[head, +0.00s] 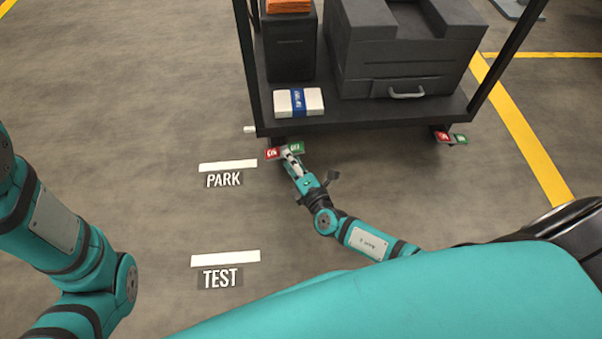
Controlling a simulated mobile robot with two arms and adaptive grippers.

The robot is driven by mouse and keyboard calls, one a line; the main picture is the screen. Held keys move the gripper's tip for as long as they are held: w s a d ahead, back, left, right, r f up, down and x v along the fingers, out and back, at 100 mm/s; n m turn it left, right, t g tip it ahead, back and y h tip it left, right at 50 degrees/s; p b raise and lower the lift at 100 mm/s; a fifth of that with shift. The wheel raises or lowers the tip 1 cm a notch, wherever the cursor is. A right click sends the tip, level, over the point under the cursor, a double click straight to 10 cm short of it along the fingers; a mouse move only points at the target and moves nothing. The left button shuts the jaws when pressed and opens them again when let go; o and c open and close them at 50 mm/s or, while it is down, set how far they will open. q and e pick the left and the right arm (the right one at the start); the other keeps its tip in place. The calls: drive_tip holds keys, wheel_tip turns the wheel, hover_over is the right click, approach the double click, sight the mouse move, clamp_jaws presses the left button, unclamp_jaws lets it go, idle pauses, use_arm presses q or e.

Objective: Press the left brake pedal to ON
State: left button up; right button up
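The left brake pedal (271,154) sits low at the cart's front left corner, with a red half on the left and a green half on the right. My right gripper (290,154) is at this pedal, its narrow fingertips together over the green side and partly covering it. I cannot tell whether the fingertips touch the pedal or how far it is tilted. The lettering is too small to read. My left arm shows at the left edge, but its gripper is out of view.
The dark cart (365,118) carries a large grey machine (405,55), a black box (289,45) and a white pack with a blue band (299,102). A second red and green pedal (450,137) is at its right corner. PARK (223,180) and TEST (220,278) markings lie on open floor.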

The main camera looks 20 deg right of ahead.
drive_tip(key=s, duration=0.7)
drive_tip(key=shift+d+r, duration=0.35)
